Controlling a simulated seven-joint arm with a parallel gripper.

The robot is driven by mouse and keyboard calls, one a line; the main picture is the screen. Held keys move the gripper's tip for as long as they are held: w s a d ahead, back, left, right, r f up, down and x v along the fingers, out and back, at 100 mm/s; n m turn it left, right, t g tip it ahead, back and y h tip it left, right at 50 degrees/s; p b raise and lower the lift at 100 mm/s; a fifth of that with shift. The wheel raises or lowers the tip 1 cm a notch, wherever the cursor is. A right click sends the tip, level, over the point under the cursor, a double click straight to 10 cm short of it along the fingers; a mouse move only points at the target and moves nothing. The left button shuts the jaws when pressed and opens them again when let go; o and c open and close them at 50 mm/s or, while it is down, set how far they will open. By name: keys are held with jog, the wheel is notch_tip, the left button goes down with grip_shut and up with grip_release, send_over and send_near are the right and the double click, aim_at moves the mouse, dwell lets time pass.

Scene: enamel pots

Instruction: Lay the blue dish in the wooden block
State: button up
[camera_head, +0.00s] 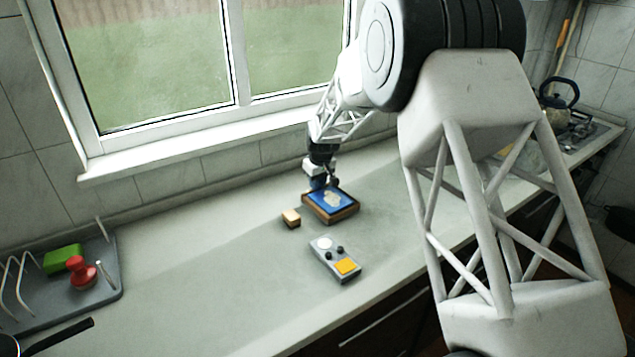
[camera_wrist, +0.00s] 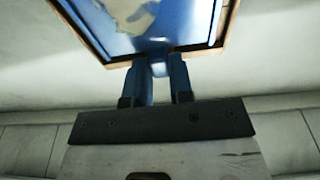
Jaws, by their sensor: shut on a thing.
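The blue dish (camera_head: 324,200) has a pale cream patch on its face. It lies within the raised brown rim of the wooden block (camera_head: 345,215), on the counter near the window wall. In the wrist view the dish (camera_wrist: 158,43) fills the top, with the wooden block's rim (camera_wrist: 226,30) around it. My gripper (camera_head: 325,186) is at the far edge of the block. Its blue fingers (camera_wrist: 160,72) are shut on the near edge of the dish in the wrist view. Whether the dish rests fully on the block's floor cannot be told.
A small wooden cube (camera_head: 291,218) stands just left of the block. A grey device with an orange button (camera_head: 346,267) lies in front. A grey rack (camera_head: 110,283) with a green block and red object is at left. The counter between is clear.

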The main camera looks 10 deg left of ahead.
jog(key=o, duration=0.9)
jog(key=shift+f, duration=0.1)
jog(key=shift+s+d+r, duration=0.1)
jog(key=shift+d+r, duration=0.05)
jog(key=shift+r, duration=1.15)
jog(key=shift+s+d+r, duration=0.15)
jog(key=shift+r, duration=1.2)
jog(key=shift+s+d+r, duration=0.1)
jog(key=shift+d+r, duration=0.05)
jog(key=shift+r, duration=1.15)
